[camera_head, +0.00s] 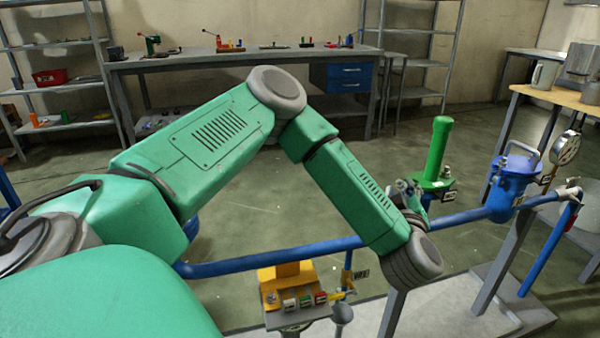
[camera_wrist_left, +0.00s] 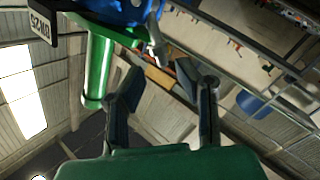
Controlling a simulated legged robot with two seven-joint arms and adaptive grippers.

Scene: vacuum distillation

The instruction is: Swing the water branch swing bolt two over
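The water branch is a blue pipe with a green cylinder (camera_head: 440,145) upright on a round green flange (camera_head: 434,185). My left gripper (camera_head: 410,188) is at the left side of this flange, partly hidden by my wrist. In the left wrist view its two fingers (camera_wrist_left: 158,76) are apart with a gap between them. The green cylinder (camera_wrist_left: 98,68) shows left of the fingers there, beside blue metal (camera_wrist_left: 122,10). A slim grey metal piece (camera_wrist_left: 156,45), possibly a swing bolt, shows just beyond the fingertip gap. I cannot tell whether a finger touches it. My right gripper is not in view.
A long blue pipe (camera_head: 270,260) runs along the bench. A blue lidded vessel (camera_head: 512,182) and a pressure gauge (camera_head: 565,147) stand to the right. A yellow block with coloured tags (camera_head: 287,277) is below my forearm. A back workbench (camera_head: 190,62) is far off.

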